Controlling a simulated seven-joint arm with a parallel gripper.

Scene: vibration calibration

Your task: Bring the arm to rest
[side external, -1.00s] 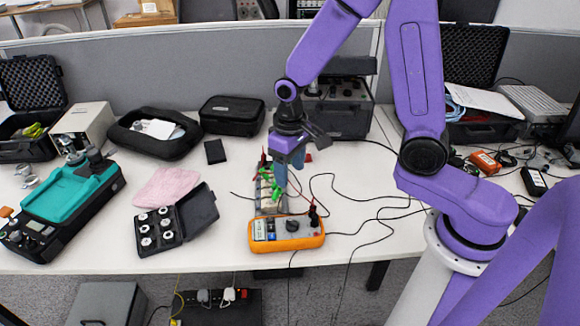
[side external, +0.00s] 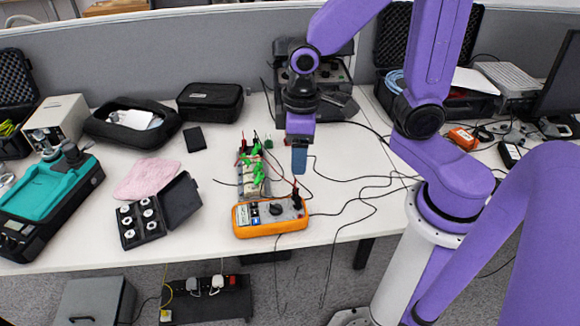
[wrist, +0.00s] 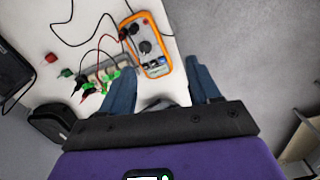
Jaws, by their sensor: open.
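My gripper (side external: 299,165) hangs pointing down above the table, to the right of the terminal block (side external: 246,190) and behind the orange multimeter (side external: 270,216). In the wrist view its two blue fingers are spread apart, and the space between the fingertips (wrist: 160,82) is empty. The multimeter (wrist: 148,46) shows there beyond the fingers, with the block's green clips (wrist: 109,77) to its left. In the side view the fingers overlap, so the gap between them is hidden.
An open black case of weights (side external: 140,222), a pink cloth (side external: 148,178) and a teal device (side external: 40,190) stand to the left. Instruments (side external: 318,78) stand behind my gripper.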

